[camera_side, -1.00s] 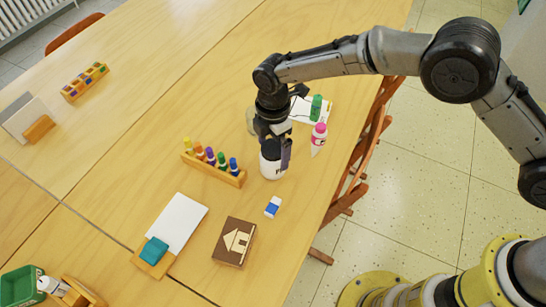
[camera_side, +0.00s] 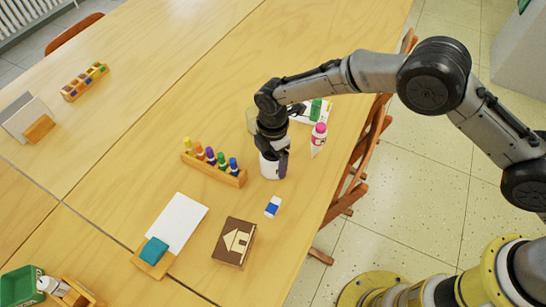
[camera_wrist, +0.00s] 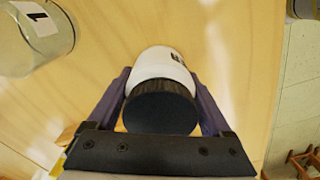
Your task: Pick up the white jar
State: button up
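The white jar (camera_side: 270,168) stands upright on the wooden table, with dark lettering on its side. In the wrist view the white jar (camera_wrist: 162,62) shows its black ribbed lid (camera_wrist: 160,108) towards the camera. My gripper (camera_side: 274,160) points down over the jar, with its fingers low beside the jar's upper part. In the wrist view my gripper (camera_wrist: 160,82) has one finger on each side of the jar. A narrow strip of table shows between the left finger and the lid, so the fingers look open. The jar's upper part is mostly hidden in the side view.
A pink-capped bottle (camera_side: 318,140) stands right of the jar. A rack of colored markers (camera_side: 214,168) is to its left, an eraser (camera_side: 273,207) in front. A clear labeled container (camera_wrist: 40,38) is close by in the wrist view. A house-picture box (camera_side: 234,243) lies nearer.

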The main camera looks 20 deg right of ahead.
jog(key=c, duration=1)
jog(key=shift+r, duration=0.15)
